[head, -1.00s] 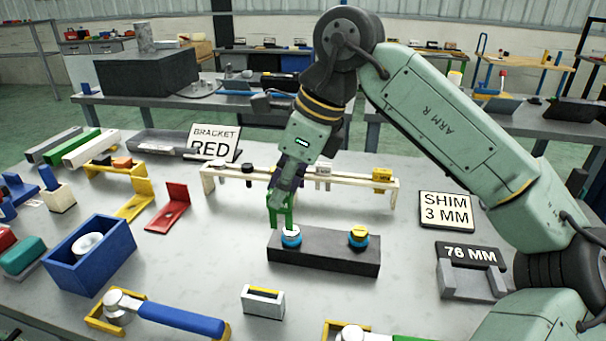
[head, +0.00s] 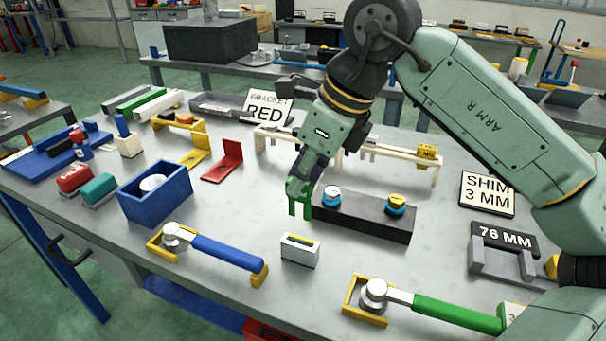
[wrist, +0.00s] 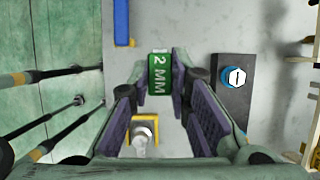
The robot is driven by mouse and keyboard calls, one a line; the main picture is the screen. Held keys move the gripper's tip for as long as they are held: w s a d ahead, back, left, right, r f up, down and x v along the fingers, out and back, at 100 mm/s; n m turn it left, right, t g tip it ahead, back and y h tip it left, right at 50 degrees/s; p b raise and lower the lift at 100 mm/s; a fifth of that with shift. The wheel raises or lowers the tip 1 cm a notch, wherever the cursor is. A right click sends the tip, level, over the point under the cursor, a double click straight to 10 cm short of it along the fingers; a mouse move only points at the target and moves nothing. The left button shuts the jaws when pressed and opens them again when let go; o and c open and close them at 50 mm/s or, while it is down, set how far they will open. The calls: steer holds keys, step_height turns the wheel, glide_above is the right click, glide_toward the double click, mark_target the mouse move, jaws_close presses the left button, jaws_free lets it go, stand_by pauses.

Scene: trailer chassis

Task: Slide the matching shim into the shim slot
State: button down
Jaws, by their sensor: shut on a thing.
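My gripper (head: 303,178) is shut on a green shim (head: 299,206) with a forked lower end, held upright above the table. In the wrist view my gripper (wrist: 160,62) has the shim (wrist: 160,80) between its fingertips, and its label reads "2 MM". A sign (head: 487,193) reads "SHIM 3 MM". A small white block (head: 300,254) with a dark slot and a yellow strip on top, seemingly the shim slot, stands on the table in front of and below the shim. The shim is apart from it. In the wrist view I cannot make out this block.
A cream rack (head: 275,138) is behind. A blue-handled clamp (head: 225,255) lies front left and a green-handled one (head: 450,312) front right. A blue box (head: 153,195) stands left.

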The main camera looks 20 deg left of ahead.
mark_target(303, 204)
steer(key=shift+f+b, duration=2.5)
steer(key=shift+f, duration=0.35)
steer(key=shift+f+b, duration=2.35)
steer(key=shift+f, duration=0.05)
steer(key=c, duration=1.4)
jaws_free()
steer(key=shift+o, duration=0.4)
steer(key=o, duration=0.5)
steer(key=shift+r, duration=0.1)
steer(key=shift+r+p, duration=2.5)
steer(key=shift+r, duration=0.9)
